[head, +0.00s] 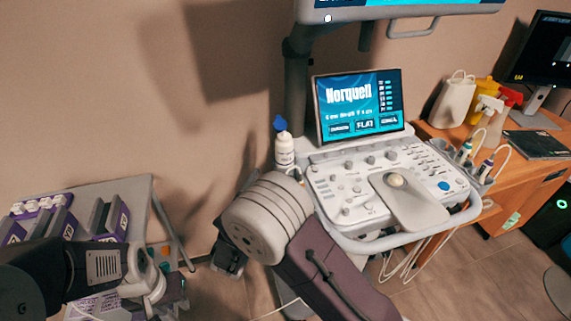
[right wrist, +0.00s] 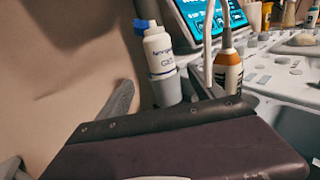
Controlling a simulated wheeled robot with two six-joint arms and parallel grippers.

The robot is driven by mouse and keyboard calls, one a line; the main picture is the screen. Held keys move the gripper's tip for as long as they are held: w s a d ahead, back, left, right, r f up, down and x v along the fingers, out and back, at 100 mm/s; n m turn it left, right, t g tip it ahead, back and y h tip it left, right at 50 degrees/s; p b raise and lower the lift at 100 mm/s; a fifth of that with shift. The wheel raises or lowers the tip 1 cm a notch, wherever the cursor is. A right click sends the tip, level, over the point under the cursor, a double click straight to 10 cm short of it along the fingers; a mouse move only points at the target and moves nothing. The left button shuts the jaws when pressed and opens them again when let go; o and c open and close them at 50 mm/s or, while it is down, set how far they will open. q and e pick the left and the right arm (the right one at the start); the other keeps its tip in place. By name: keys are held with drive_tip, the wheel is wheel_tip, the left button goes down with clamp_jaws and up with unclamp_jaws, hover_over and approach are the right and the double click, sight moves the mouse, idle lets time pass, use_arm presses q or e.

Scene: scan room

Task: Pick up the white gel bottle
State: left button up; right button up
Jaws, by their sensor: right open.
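The white gel bottle (head: 284,150) with a blue cap stands upright at the left edge of the ultrasound console in the head view. In the right wrist view the bottle (right wrist: 158,52) sits upright in a grey-blue holder (right wrist: 167,90), which hides its base. My right arm is in front of and below the bottle in the head view, and its joint hides that gripper's fingers. My right gripper is open and apart from the bottle. My left gripper (head: 145,278) is at the lower left, far from the bottle; its jaw opening is unclear.
A rack (head: 110,210) with purple boxes stands at the left. A wooden desk (head: 515,150) holds spray bottles.

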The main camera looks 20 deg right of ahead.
sight(282, 161)
drive_tip(key=x, duration=1.2)
drive_tip(key=shift+s+d+f+b, duration=0.1)
drive_tip(key=shift+f+b, duration=0.05)
drive_tip(key=shift+b, duration=0.2)
drive_tip(key=shift+c, duration=0.6)
clamp_jaws()
